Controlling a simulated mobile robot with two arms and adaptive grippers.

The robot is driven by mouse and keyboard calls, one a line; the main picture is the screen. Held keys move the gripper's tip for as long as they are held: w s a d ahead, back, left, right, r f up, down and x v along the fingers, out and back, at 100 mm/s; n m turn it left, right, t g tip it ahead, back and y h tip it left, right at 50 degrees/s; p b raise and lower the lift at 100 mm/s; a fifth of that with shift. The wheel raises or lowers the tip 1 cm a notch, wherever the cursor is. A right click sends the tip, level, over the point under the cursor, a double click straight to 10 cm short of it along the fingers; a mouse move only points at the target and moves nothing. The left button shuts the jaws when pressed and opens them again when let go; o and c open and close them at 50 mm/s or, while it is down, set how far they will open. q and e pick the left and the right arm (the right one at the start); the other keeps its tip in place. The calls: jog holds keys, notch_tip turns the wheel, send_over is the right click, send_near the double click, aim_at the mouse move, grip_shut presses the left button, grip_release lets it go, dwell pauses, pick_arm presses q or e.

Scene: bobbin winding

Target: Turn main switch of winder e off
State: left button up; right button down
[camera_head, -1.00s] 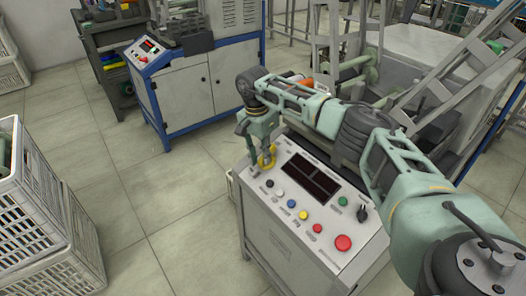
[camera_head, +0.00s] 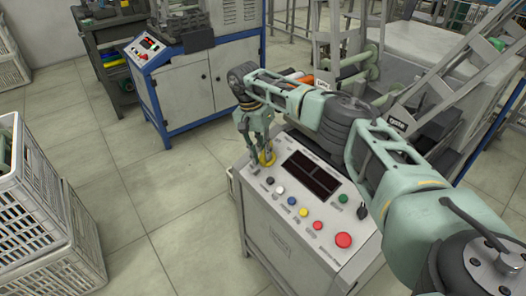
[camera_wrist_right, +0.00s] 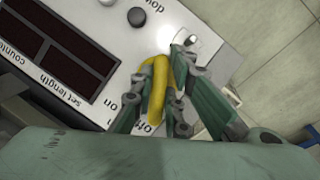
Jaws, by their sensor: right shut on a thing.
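The winder's control panel (camera_head: 325,222) is a white sloped top on a grey cabinet. Its yellow main switch (camera_head: 267,159) is at the panel's far left corner. It also shows in the right wrist view (camera_wrist_right: 157,95), beside "on" and "off" labels. My right gripper (camera_head: 258,165) reaches down over that corner and is shut on the yellow main switch, with fingers on both sides of it. The fingers hide part of the switch, and I cannot tell which label it points to. My left gripper is not in view.
The panel also has a dark display (camera_head: 311,174), several coloured buttons and a red emergency button (camera_head: 343,240). Another blue-framed machine (camera_head: 190,85) stands behind. White crates (camera_head: 45,225) are at the left. The tiled floor between is clear.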

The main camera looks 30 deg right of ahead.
jog(key=c, duration=1.7)
grip_release()
